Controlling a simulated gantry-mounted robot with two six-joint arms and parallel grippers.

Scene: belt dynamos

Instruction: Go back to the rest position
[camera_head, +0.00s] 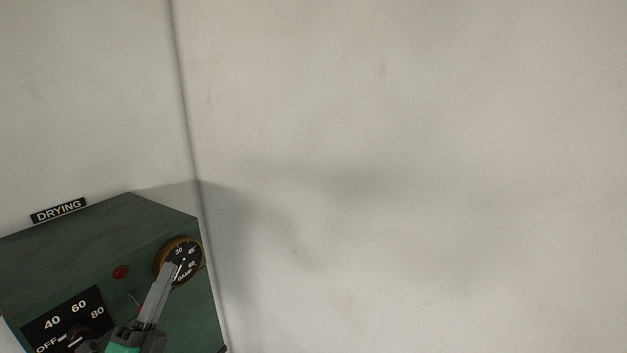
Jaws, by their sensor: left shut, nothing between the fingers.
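My left gripper (171,269) comes up from the bottom left of the head view. Its grey fingers are shut with nothing between them. Their tips overlap the lower left of a round brass-rimmed dial (189,250) marked 30, 45, 60 and DAMP. I cannot tell whether they touch it. The dial sits on a dark green panel (110,235). My right gripper is not in view.
The panel also carries a red lamp (121,272), a small lever (134,300) and a black temperature plate (68,320) with a knob, partly covered by my gripper. Bare pale walls (420,150) fill the rest.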

